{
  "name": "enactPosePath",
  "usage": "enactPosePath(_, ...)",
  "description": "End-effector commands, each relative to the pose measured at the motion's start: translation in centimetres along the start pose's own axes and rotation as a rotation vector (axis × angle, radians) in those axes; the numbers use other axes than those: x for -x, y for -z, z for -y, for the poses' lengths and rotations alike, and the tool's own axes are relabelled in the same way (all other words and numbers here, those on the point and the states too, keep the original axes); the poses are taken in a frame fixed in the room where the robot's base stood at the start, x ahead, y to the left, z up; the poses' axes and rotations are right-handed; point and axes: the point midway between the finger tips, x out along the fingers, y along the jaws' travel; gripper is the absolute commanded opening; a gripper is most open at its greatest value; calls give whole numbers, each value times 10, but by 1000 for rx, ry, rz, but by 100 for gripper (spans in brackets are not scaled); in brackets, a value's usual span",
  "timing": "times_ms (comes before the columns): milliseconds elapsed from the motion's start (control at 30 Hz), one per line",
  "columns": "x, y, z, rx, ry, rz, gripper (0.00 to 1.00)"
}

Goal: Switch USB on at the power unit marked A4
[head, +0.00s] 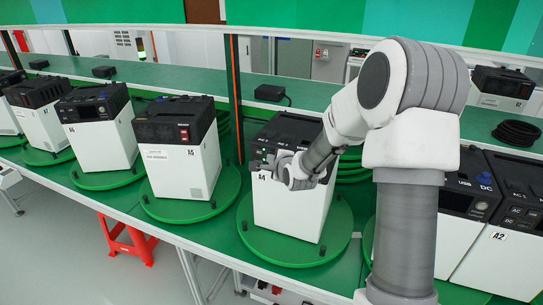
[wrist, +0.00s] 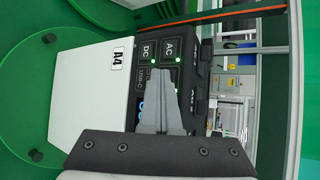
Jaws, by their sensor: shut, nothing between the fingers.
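The power unit marked A4 (head: 290,215) is a white box with a black control panel on a green turntable, in the middle of the head view. In the wrist view the unit (wrist: 85,100) appears turned on its side, with its A4 label (wrist: 118,58) readable. Its panel (wrist: 172,48) shows AC and DC markings, each with a lit green light beside it. My gripper (wrist: 163,72) is shut and empty, its tips over the panel just below the DC and AC lights. The fingers hide part of the panel, including most of the USB area; I cannot tell whether they touch it. My gripper (head: 300,175) also shows in the head view.
Unit A5 (head: 182,170) stands to the left on its own turntable (head: 160,208), with more units beyond. A green shelf (head: 190,75) runs behind. A red stool (head: 128,240) stands below.

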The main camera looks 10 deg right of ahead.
Motion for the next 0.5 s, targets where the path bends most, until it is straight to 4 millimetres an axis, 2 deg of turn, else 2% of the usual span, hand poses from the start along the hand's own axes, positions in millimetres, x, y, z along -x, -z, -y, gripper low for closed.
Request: enactPosePath(500, 7, -5, -6, 0, 1, 0, 0)
